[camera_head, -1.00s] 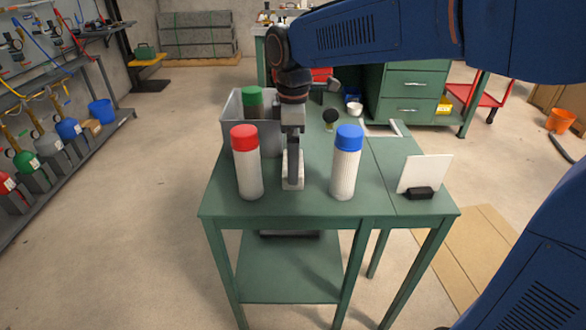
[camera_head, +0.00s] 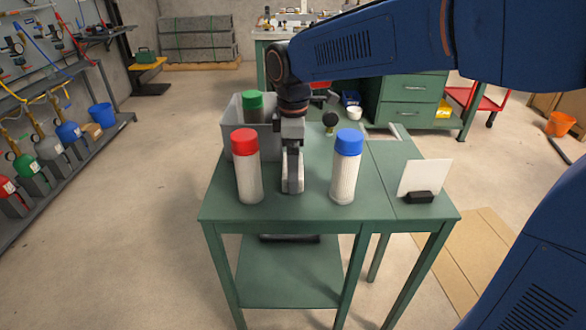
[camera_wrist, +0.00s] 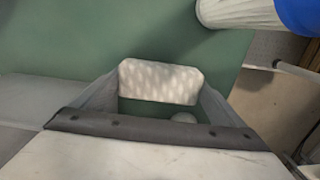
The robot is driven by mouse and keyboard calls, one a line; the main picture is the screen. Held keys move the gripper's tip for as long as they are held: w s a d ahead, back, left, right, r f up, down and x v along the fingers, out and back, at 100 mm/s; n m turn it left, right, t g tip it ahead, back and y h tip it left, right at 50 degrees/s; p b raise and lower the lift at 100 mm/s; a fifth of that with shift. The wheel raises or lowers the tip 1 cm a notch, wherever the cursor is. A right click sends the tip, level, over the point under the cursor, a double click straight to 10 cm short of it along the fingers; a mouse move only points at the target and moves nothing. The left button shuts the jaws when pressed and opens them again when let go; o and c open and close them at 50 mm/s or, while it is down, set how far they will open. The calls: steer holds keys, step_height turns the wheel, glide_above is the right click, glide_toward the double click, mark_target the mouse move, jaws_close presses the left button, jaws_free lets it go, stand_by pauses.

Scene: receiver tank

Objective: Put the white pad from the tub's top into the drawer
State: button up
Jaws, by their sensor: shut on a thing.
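The white pad (camera_wrist: 160,82), a small pale block with rounded corners and a mottled surface, is between my two fingers in the wrist view. My gripper (camera_wrist: 158,92) is shut on it. In the camera_head view my gripper (camera_head: 292,186) points down, low over the green table, between the red-capped bottle and the blue-capped bottle. The fingers hide most of the pad there. A grey open tub (camera_head: 232,145) stands behind the red-capped bottle. A green cabinet with drawers (camera_head: 408,88) stands at the back right; the drawers look shut.
A red-capped bottle (camera_head: 246,168) stands close left of my gripper and a blue-capped bottle (camera_head: 345,170) close right. A green-capped bottle (camera_head: 253,106) is in the tub. A white plate stands in a black holder (camera_head: 418,197) at right. The table's (camera_head: 290,210) front edge is bare.

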step_height(320, 180, up, 18)
steer(key=shift+f, duration=0.15)
stand_by(0.3)
